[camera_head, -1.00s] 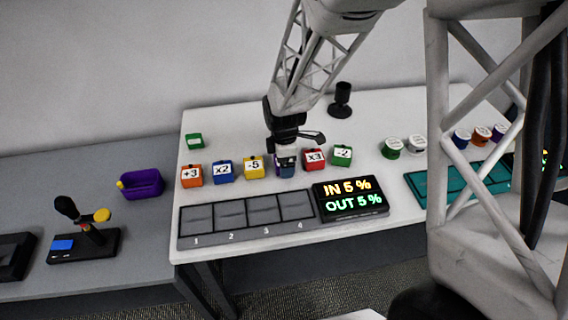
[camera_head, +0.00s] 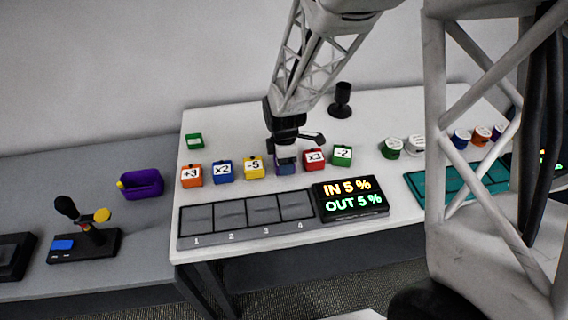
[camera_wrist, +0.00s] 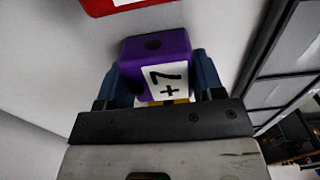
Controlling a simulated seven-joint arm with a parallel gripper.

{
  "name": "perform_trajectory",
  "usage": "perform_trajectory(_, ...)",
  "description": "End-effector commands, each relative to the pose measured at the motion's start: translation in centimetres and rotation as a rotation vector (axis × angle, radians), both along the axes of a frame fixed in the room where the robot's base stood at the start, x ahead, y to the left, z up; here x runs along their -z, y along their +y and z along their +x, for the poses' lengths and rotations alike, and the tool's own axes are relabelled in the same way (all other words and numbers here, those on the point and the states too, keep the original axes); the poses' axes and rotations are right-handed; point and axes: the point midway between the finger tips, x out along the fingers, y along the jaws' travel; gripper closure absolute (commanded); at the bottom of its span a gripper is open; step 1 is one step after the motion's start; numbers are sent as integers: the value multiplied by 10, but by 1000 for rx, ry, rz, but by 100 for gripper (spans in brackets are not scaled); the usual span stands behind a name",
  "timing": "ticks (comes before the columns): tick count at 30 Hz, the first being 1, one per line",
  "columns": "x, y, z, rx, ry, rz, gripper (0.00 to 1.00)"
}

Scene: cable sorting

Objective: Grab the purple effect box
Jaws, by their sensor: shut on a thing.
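In the head view my gripper (camera_head: 286,165) stands in the row of boxes, between the yellow -5 box and the red x3 box. I cannot tell whether the box is clear of the table.
Beside the gripper are a yellow box (camera_head: 254,168) and a red box (camera_head: 314,160). Blue (camera_head: 222,172), orange (camera_head: 191,176) and green (camera_head: 342,156) boxes stand further along. A numbered slot tray (camera_head: 247,221) and a display (camera_head: 350,199) lie in front. A black cup-like object (camera_head: 342,100) stands behind.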

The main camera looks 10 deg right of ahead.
Motion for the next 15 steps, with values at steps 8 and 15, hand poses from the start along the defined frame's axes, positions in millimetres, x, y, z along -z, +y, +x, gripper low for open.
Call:
perform_trajectory(8, -1, 0, 0, 0, -1, 0, 66)
perform_trajectory(15, -15, 0, 1, 0, -3, 0, 66)
